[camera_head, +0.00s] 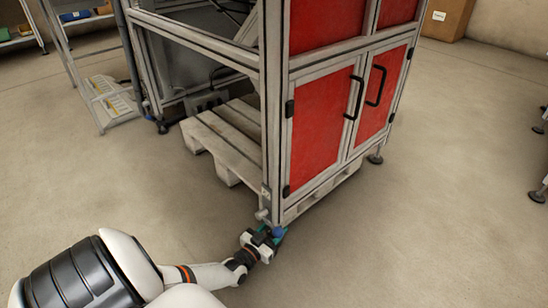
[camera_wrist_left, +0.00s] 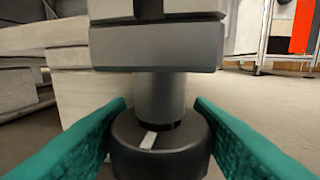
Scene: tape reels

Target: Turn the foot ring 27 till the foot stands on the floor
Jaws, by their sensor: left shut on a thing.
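The foot ring (camera_wrist_left: 160,150) is a dark round collar with a pale mark on its top, at the bottom middle of the left wrist view. A grey stem (camera_wrist_left: 160,98) rises from it to the machine frame's grey corner block (camera_wrist_left: 155,45). My left gripper (camera_head: 279,234) is at the frame's near bottom corner in the head view. Its two green fingers lie either side of the ring, shut on it. The ring's underside and its contact with the floor are hidden. My right gripper is not in view.
A machine frame with red doors (camera_head: 320,125) stands over a pallet (camera_head: 225,145). Another foot (camera_head: 375,158) stands at its right corner. A shelf rack (camera_head: 105,100) is at the left.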

